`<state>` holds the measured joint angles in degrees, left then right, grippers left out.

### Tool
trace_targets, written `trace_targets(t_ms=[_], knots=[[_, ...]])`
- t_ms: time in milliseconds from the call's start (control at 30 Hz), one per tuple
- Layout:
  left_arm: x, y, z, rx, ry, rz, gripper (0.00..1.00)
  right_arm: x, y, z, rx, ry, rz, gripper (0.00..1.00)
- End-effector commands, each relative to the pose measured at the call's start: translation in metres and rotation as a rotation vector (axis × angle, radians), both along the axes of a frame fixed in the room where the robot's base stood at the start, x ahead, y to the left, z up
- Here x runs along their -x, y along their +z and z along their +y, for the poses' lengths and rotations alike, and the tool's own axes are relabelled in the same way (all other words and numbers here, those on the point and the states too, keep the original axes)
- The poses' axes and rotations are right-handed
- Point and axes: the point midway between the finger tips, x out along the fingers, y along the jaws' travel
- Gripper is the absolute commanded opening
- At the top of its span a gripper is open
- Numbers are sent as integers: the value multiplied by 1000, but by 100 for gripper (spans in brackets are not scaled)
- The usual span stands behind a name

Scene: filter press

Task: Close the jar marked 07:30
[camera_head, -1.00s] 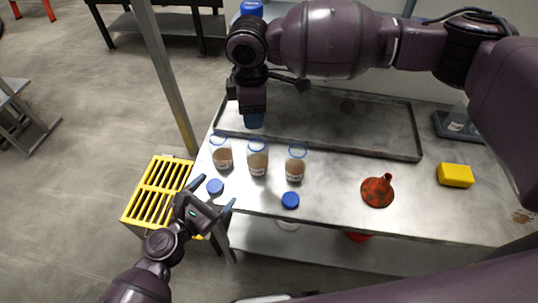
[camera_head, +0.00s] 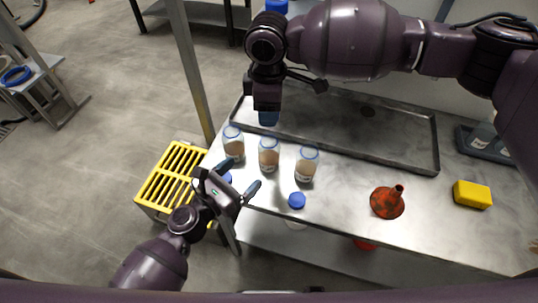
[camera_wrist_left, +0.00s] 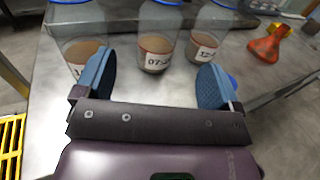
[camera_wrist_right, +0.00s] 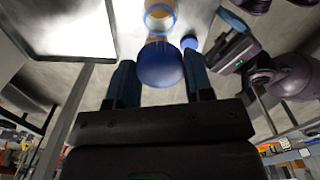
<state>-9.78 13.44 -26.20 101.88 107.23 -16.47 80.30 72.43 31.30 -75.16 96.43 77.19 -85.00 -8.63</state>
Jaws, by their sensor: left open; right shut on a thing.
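The jar marked 07:30 (camera_wrist_left: 155,50) is the middle of three clear jars with brown contents in the left wrist view. In the head view it is the middle jar (camera_head: 269,156), upright, with no lid on. My right gripper (camera_head: 268,115) is above and behind the jars, shut on a blue lid (camera_wrist_right: 160,64). An open jar top (camera_wrist_right: 160,16) shows beyond that lid. Another blue lid (camera_head: 297,200) lies before the right jar.
Neighbouring jars stand left (camera_head: 234,146) and right (camera_head: 307,165). A shallow metal tray (camera_head: 420,130) lies behind. A red funnel (camera_head: 387,203) and yellow sponge (camera_head: 473,194) are to the right.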

Motion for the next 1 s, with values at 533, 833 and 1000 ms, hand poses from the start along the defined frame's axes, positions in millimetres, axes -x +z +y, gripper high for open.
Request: trace_targets(t_ms=[533,833,1000], knots=[[-63,1,-55,0,0,-1,89,0,0,0,0,0,0,26],[-82,0,-72,0,1,0,89,0,0,0,0,0,0,26],[-84,0,-74,0,1,0,89,0,0,0,0,0,0,25]])
